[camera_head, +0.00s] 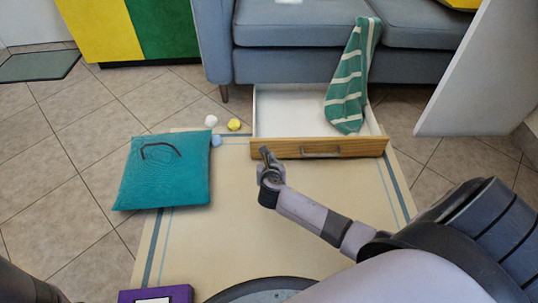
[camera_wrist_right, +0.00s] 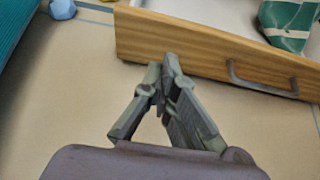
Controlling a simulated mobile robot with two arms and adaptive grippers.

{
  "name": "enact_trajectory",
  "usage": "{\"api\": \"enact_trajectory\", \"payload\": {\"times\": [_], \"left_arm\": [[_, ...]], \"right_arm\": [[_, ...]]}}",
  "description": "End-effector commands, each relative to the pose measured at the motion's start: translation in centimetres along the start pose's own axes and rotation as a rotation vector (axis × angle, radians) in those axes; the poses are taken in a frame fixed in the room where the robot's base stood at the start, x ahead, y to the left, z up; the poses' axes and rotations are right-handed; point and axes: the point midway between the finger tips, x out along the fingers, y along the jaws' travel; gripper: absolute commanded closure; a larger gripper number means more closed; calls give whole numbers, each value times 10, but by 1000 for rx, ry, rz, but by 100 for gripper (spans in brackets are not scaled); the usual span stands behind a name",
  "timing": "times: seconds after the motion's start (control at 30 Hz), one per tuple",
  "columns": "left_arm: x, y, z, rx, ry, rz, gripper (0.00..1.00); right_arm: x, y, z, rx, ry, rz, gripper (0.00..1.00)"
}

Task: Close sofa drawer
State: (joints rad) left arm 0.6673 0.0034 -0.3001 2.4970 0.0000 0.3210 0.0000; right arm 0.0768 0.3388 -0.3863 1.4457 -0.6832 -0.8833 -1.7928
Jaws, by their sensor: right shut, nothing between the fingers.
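The sofa drawer (camera_head: 290,149) is pulled out from under the blue-grey sofa (camera_head: 295,62). It has a wooden front with a metal handle (camera_head: 321,151) and a white inside. The drawer front also shows in the right wrist view (camera_wrist_right: 190,45), with its handle (camera_wrist_right: 262,86) to the right. My right gripper (camera_head: 266,154) is shut and empty at the left part of the drawer front. In the right wrist view its fingertips (camera_wrist_right: 165,62) are close to the lower edge of the front. I cannot tell whether they touch it. My left gripper is out of view.
A green striped towel (camera_head: 352,80) hangs from the sofa seat into the drawer. A teal cushion (camera_head: 165,175) lies on the rug's left side. Small white (camera_head: 211,121) and yellow (camera_head: 234,125) balls lie left of the drawer. A white panel (camera_head: 475,80) stands at right.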

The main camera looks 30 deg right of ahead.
Motion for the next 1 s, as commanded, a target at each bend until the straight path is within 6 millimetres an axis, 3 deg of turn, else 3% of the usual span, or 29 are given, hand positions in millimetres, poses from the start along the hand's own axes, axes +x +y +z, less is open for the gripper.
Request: {"api": "enact_trajectory", "payload": {"times": [0.03,0.1,0.33,1.0], "left_arm": [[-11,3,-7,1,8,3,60],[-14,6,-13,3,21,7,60],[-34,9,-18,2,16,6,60],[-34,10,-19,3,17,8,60]], "right_arm": [[15,0,-6,1,-2,-1,100],[27,0,-6,2,-2,0,100],[50,0,12,2,-2,1,100],[54,1,21,1,1,1,100]]}}
